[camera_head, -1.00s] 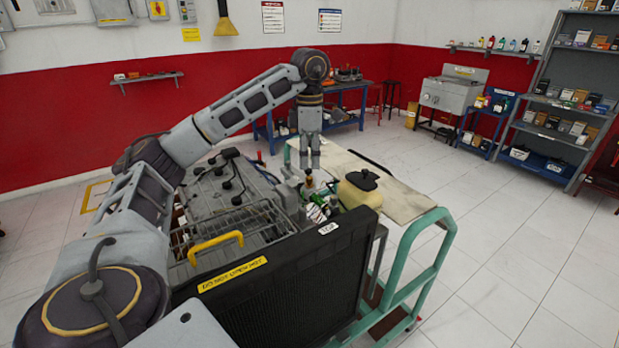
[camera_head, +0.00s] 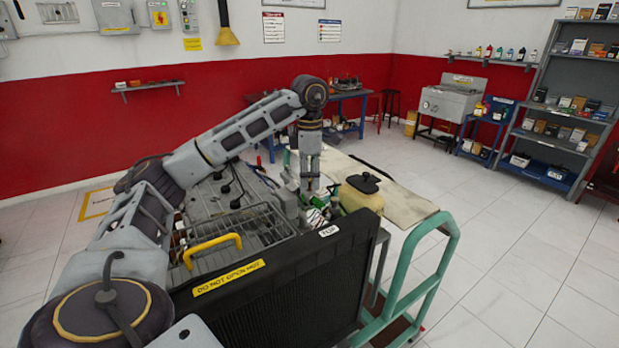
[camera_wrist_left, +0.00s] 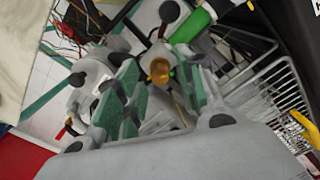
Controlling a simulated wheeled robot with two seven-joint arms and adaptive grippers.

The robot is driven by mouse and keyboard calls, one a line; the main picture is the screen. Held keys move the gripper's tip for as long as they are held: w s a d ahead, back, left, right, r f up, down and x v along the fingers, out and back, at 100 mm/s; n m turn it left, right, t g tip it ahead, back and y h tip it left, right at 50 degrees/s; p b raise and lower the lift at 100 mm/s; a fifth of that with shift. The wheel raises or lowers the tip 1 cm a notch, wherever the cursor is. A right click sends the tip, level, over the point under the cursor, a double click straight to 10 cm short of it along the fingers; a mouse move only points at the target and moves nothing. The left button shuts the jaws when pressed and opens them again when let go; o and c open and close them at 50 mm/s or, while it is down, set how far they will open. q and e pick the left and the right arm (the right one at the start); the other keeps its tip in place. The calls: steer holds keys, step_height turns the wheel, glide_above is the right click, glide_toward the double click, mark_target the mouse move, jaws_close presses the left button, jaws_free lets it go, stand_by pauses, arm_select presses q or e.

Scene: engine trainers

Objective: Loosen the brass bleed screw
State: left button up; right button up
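The brass bleed screw (camera_wrist_left: 159,70) shows as a small round gold head in the left wrist view, between the two green-padded fingers of my left gripper (camera_wrist_left: 160,76). Gaps show on both sides of the head, so the fingers look open around it and not closed on it. In the head view my left gripper (camera_head: 309,194) points straight down at the engine trainer (camera_head: 228,200), beside the yellowish tank. The screw is hidden there behind the fingers. My right gripper is in neither view.
The cream tank (camera_head: 361,195) with a black cap stands close to the right of the gripper. The black radiator (camera_head: 290,285) and yellow handle (camera_head: 212,245) are in front. A green bottle-like part (camera_wrist_left: 192,24) lies near the screw. The teal-framed cart (camera_head: 425,275) edges the right side.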

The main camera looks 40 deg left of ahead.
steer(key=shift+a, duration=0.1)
arm_select(q)
jaws_close()
steer(key=shift+n, duration=0.4)
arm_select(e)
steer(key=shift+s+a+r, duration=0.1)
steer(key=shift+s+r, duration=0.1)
arm_select(q)
steer(key=shift+r+n+p, duration=0.1)
steer(key=shift+n+p, duration=0.5)
steer(key=shift+n, duration=0.2)
steer(key=n+p, duration=0.1)
steer(key=n, duration=0.2)
steer(key=shift+n, duration=0.3)
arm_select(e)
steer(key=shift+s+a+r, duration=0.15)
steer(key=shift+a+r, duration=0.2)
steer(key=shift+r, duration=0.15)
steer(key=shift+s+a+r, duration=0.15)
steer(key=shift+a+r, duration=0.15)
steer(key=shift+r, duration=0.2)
